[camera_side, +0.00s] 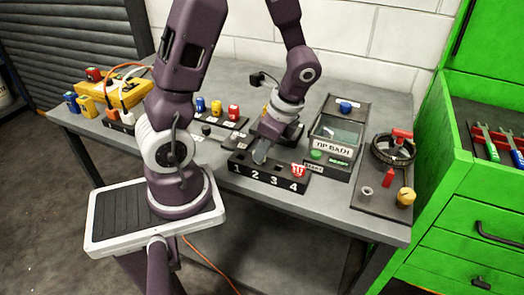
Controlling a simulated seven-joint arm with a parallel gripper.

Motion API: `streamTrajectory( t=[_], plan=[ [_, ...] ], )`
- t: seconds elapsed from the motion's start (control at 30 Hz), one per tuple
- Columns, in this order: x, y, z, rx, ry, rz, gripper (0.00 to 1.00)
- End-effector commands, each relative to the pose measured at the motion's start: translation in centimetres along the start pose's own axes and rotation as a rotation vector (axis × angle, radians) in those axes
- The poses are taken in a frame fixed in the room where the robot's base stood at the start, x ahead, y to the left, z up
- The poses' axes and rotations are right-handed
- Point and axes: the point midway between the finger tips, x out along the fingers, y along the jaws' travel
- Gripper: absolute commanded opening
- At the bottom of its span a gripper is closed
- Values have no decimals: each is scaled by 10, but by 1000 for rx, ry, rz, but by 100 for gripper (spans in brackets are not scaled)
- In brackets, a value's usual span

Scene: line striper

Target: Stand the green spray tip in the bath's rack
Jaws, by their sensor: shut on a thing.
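My gripper (262,152) points down over the numbered black block (262,181), near its slot 2. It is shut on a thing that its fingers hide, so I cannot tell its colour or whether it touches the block. The bath (333,148), labelled TIP BATH, stands right of the block and has a clear, pale basin (341,129). I cannot make out a rack inside it. A green round piece (317,155) shows at the bath's front left; I cannot tell whether it is a spray tip or a button.
A red piece (298,170) sits at slot 4 of the block. A blue piece (346,106) is at the bath's back. A plate with a dark wheel (393,150) and red lever stands right. Blue, yellow and red pieces (216,107) stand behind left. A yellow machine (118,96) is far left.

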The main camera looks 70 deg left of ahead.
Motion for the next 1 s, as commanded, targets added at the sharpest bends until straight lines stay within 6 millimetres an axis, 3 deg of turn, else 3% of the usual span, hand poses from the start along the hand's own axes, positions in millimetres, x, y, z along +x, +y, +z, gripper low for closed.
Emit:
streamTrajectory(
  t=[0.37, 1.0],
  plan=[
    [-8, 0, 3, -2, 1, -1, 0],
    [-48, -1, 17, -2, 2, -3, 0]
  ],
)
